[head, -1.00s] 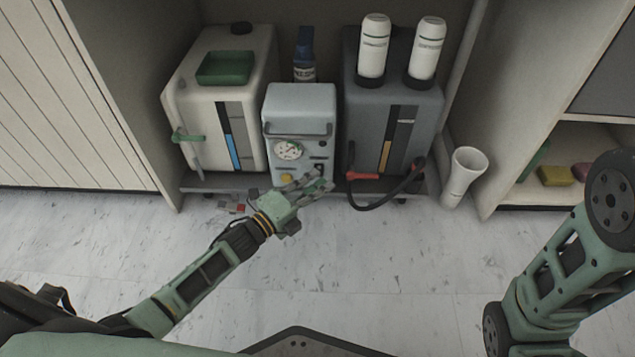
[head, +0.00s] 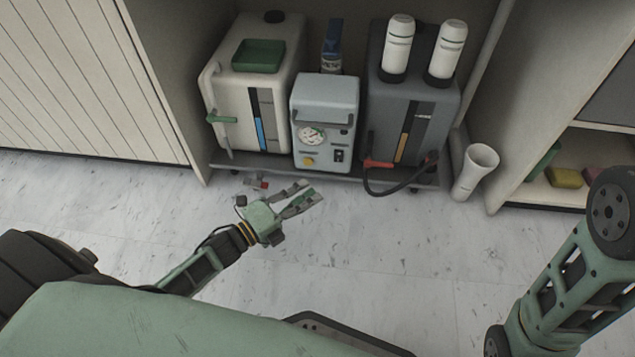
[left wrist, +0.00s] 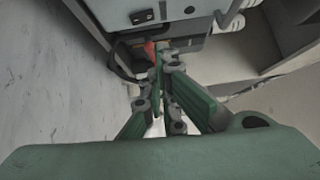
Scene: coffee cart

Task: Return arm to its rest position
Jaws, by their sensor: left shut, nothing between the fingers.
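My left gripper (head: 304,194) is shut and empty in the head view. It is over the pale floor, in front of the coffee cart and apart from it. In the left wrist view its fingers (left wrist: 160,84) come together, with the cart's machines beyond them. My right arm enters at the right edge of the head view; its gripper is out of the picture.
The cart (head: 350,173) holds a white tank (head: 240,86), a light blue machine with a gauge (head: 325,100) and a dark grey tank (head: 436,120). A white bin (head: 476,170) stands at right.

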